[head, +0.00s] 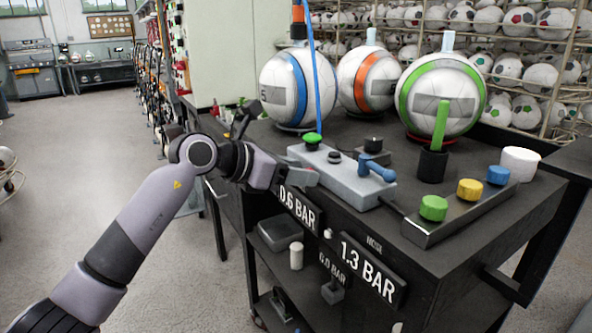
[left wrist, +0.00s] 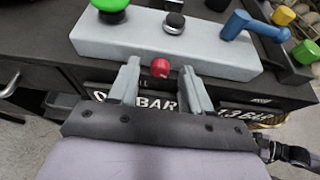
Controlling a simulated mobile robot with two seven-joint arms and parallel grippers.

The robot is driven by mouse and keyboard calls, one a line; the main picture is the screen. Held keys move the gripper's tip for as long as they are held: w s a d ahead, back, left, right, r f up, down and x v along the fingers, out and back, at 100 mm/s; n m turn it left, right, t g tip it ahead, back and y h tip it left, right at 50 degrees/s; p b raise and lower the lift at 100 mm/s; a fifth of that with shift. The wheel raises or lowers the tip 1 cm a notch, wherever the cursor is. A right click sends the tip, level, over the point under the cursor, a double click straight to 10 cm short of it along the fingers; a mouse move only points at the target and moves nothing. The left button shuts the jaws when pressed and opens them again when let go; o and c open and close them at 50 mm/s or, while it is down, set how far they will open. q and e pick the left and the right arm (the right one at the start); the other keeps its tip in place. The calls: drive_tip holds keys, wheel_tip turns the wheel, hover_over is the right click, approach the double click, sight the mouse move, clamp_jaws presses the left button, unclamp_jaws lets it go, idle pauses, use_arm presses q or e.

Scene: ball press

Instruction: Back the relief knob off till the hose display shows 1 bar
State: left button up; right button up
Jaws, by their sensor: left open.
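The relief knob looks to be the small red knob (left wrist: 160,68) on the front face of the grey valve box (head: 345,178). The box also shows in the left wrist view (left wrist: 120,42). My left gripper (head: 305,177) is open at the box's front. In the left wrist view its two fingers (left wrist: 160,88) stand either side of the red knob, with gaps; I see no contact. The hose display (head: 374,272) reads 1.3 BAR. My right gripper is not in view.
Another display (head: 299,210) reads 0.6 BAR, and a small one (head: 332,268) reads 0.0 BAR. A green button (head: 312,139), black knob (head: 335,156) and blue lever (head: 376,170) top the box. Balls (head: 441,98) stand behind; a button panel (head: 460,216) is at right.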

use_arm(q)
clamp_jaws()
drive_tip(key=shift+w+a+n+g+h+p, duration=0.1)
drive_tip(key=shift+n+g+h+p, duration=0.4)
drive_tip(key=shift+n+p, duration=0.45)
unclamp_jaws()
drive_tip(key=shift+a, duration=0.1)
drive_tip(key=v, duration=0.7)
drive_tip(key=shift+b, duration=0.45)
